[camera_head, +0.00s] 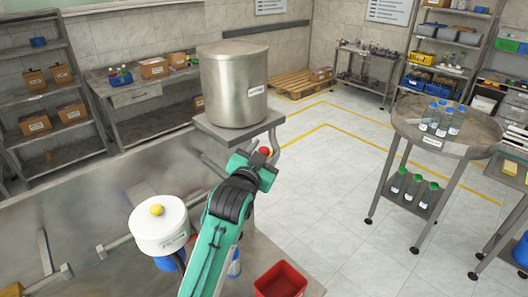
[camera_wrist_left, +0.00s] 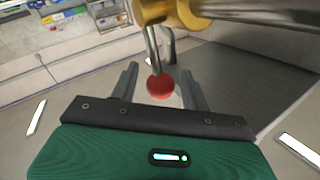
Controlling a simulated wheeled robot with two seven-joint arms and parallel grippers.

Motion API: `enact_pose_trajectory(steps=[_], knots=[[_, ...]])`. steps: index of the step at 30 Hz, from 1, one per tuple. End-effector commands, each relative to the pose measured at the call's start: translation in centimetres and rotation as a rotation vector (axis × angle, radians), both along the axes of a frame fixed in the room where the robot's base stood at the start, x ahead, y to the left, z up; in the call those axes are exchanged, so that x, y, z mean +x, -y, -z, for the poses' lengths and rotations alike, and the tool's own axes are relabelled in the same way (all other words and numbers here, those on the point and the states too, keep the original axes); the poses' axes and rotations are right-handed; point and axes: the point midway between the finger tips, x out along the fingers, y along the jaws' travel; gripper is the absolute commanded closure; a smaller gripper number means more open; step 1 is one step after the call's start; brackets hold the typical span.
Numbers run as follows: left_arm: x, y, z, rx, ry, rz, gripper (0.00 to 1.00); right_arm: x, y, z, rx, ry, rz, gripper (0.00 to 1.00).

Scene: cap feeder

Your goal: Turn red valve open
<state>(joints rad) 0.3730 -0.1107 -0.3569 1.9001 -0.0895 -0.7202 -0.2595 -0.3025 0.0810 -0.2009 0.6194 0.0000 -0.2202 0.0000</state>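The red valve shows as a round red knob (camera_head: 265,150) beside the foot of the large steel tank (camera_head: 234,85). In the left wrist view the red knob (camera_wrist_left: 160,87) is on a thin metal stem below a yellow fitting (camera_wrist_left: 175,14). My left gripper (camera_head: 262,163) is right at the knob in the head view. In the left wrist view the left gripper (camera_wrist_left: 158,82) is open, with one finger on each side of the knob. Gaps show between knob and fingers; contact cannot be told. My right gripper is not in view.
A white lidded container (camera_head: 158,232) with a yellow knob stands left of my left arm. A red bin (camera_head: 281,281) sits at the bottom. A round steel table (camera_head: 410,125) with bottles stands at right. The tiled floor (camera_head: 335,190) between is clear.

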Motion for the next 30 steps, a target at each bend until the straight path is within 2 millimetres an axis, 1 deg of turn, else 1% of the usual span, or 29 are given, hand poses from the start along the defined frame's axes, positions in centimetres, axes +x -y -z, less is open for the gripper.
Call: enact_pose_trajectory(steps=[1, 5, 6, 7, 18, 23, 30], knots=[[0.0, 0.0, 0.0, 0.000, 0.000, 0.000, 0.63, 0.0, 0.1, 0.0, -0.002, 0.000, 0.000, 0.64], [0.0, 0.0, 0.0, 0.000, 0.000, 0.000, 0.88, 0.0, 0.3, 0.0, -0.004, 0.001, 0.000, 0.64], [0.0, 0.0, 0.0, 0.000, 0.000, 0.000, 0.96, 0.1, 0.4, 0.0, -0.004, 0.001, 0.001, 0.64], [0.0, 0.0, 0.0, 0.000, 0.000, 0.000, 1.00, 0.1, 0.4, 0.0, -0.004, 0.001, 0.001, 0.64], [0.2, 0.2, -0.1, 0.033, -0.031, 0.000, 1.00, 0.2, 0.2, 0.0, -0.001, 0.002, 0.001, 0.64], [0.7, 0.6, -0.1, 0.095, -0.094, -0.001, 1.00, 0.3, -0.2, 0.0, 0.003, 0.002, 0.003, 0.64], [1.6, 1.5, 0.2, 0.225, -0.221, -0.001, 1.00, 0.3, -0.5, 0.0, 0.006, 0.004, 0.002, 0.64]])
